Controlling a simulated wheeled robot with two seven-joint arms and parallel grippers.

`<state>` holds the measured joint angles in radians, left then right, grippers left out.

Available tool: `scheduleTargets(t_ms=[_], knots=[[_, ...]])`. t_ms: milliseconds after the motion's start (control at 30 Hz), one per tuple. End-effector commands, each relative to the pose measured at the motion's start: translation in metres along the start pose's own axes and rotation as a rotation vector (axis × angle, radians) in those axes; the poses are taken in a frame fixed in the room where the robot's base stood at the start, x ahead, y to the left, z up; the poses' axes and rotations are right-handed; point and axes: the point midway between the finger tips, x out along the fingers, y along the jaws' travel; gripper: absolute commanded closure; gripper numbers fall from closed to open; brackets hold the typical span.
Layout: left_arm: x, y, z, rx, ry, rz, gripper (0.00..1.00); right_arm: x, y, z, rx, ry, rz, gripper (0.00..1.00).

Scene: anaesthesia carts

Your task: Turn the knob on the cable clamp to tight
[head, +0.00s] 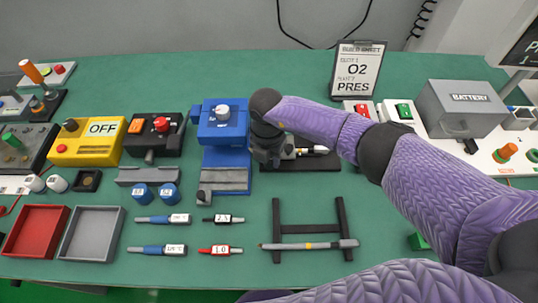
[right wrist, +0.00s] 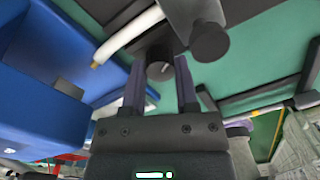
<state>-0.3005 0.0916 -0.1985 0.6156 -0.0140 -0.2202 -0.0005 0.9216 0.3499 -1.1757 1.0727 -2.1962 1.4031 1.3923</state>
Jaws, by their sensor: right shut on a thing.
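The cable clamp sits on a black base plate (head: 322,163) right of the blue device, mostly hidden behind my right gripper in the head view. My right gripper (head: 266,160) points down at its left end. In the right wrist view a dark round knob (right wrist: 160,71) with a pale mark line lies between the two fingers of my right gripper (right wrist: 160,85), which is shut on it. A white cable (right wrist: 130,33) with a brownish tip passes beside the knob. I cannot read any tight marking. My left gripper is not in view.
A blue device (head: 225,132) with a grey-white knob stands close left of the gripper. A sign (head: 357,70) stands behind. A black rack (head: 308,229) with a rod lies in front. Labelled pens, two trays (head: 90,234) and a battery box (head: 461,107) are around.

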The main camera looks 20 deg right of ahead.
Motion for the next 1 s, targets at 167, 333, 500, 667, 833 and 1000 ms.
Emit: scheduleTargets(t_ms=[167, 333, 500, 667, 833, 1000], knots=[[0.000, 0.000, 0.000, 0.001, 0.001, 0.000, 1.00, -0.001, 0.000, 0.001, 0.000, -0.003, 0.002, 0.47], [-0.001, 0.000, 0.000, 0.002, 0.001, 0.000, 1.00, -0.001, 0.000, 0.001, 0.000, -0.002, 0.001, 0.47], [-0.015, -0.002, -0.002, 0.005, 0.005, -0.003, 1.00, -0.033, 0.001, 0.001, -0.001, -0.004, 0.005, 0.47], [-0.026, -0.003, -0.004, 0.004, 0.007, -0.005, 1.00, -0.074, 0.001, 0.002, -0.001, -0.005, 0.005, 0.47], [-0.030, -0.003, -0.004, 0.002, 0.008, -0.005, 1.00, -0.097, 0.000, 0.001, 0.000, -0.003, 0.002, 0.47], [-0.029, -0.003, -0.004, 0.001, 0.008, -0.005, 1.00, -0.100, 0.000, 0.001, 0.000, -0.002, 0.001, 0.47]])
